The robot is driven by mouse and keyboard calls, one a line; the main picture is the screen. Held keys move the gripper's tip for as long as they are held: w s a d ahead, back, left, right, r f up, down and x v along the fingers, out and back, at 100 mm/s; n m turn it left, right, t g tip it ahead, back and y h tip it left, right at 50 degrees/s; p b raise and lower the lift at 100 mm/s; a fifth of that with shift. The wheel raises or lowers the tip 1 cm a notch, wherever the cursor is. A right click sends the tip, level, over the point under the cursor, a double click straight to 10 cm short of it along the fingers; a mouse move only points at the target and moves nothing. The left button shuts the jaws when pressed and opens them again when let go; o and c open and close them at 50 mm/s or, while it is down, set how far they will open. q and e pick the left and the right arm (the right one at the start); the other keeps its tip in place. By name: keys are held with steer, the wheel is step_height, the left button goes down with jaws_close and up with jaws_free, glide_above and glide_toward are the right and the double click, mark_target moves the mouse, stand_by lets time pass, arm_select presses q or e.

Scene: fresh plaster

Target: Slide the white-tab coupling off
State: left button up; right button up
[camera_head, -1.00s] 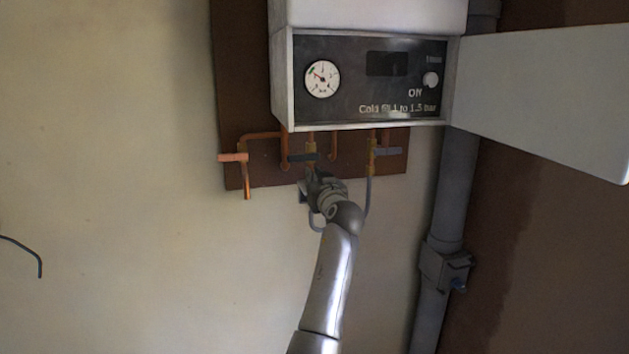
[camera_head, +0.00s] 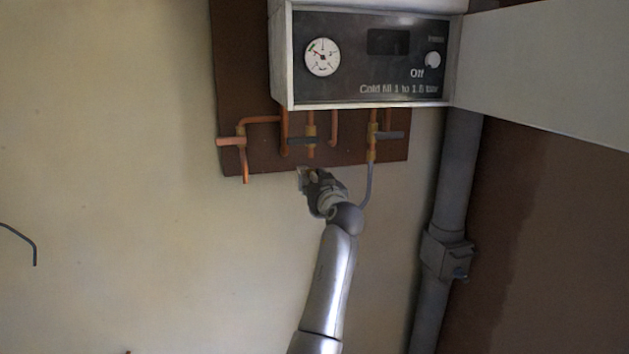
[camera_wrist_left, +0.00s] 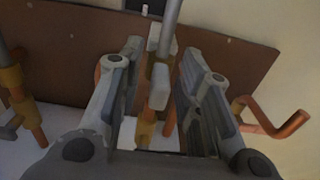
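My left gripper (camera_wrist_left: 162,72) is open in the left wrist view, with one finger on each side of a pale tab (camera_wrist_left: 158,86). A gap shows between the tab and each finger. The tab sits in front of brass fittings (camera_wrist_left: 150,120), with a grey hose (camera_wrist_left: 169,22) running away at the top. In the head view my left gripper (camera_head: 309,176) is just below the middle brass fitting (camera_head: 311,150) under the boiler. The coupling itself is too small and covered to make out there. The grey hose (camera_head: 366,188) hangs from the right brass valve (camera_head: 371,150) and passes behind my arm.
The boiler (camera_head: 364,60) hangs just above, with a pale open flap (camera_head: 550,70) at its right. A grey pipe (camera_head: 455,190) runs down at right.

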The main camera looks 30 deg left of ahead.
arm_select(q)
steer(key=shift+r, duration=0.15)
steer(key=v, duration=1.2)
stand_by(0.4)
